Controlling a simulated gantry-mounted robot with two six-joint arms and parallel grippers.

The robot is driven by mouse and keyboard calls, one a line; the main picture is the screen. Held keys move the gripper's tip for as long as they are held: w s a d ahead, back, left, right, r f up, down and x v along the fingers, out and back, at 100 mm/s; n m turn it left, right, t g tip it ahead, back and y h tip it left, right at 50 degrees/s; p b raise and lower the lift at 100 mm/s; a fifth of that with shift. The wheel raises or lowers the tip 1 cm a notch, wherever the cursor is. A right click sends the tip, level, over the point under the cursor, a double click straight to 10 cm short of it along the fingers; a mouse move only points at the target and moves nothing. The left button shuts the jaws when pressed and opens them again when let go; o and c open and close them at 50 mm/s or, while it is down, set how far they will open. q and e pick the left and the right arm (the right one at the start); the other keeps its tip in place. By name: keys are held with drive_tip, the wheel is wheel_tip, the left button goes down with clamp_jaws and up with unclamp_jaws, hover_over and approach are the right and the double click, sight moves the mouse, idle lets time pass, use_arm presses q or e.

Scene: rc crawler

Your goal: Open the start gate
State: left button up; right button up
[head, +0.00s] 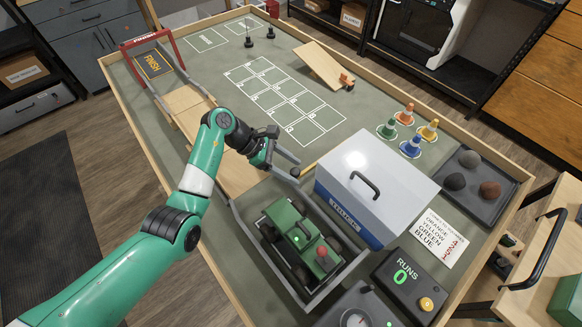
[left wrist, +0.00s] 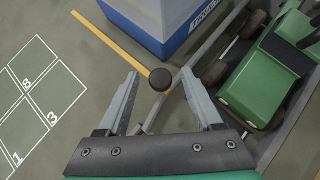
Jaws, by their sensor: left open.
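The green crawler (head: 300,243) stands between grey rails in the start bay, and part of it shows in the left wrist view (left wrist: 275,70). A round black knob (left wrist: 160,79), seemingly the start gate's handle, stands at the bay's far end. My left gripper (head: 294,171) is open there, its fingers pointing toward the knob. In the left wrist view the knob appears between the two fingertips (left wrist: 160,73), with a visible gap on each side. A grey bar (left wrist: 152,116) shows below the knob. The gate is partly hidden by my gripper. My right gripper is not in view.
A white and blue toolbox (head: 365,185) stands close right of the gripper. A wooden ramp track (head: 185,98) leads to the red finish arch (head: 147,40). Small cones (head: 410,145) stand beyond the toolbox.

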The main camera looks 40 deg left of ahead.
use_arm(q)
drive_tip(key=p+v, duration=0.1)
drive_tip(key=v, duration=1)
drive_tip(key=shift+s+r, duration=0.15)
drive_tip(key=shift+r, duration=0.1)
drive_tip(key=shift+a, duration=0.15)
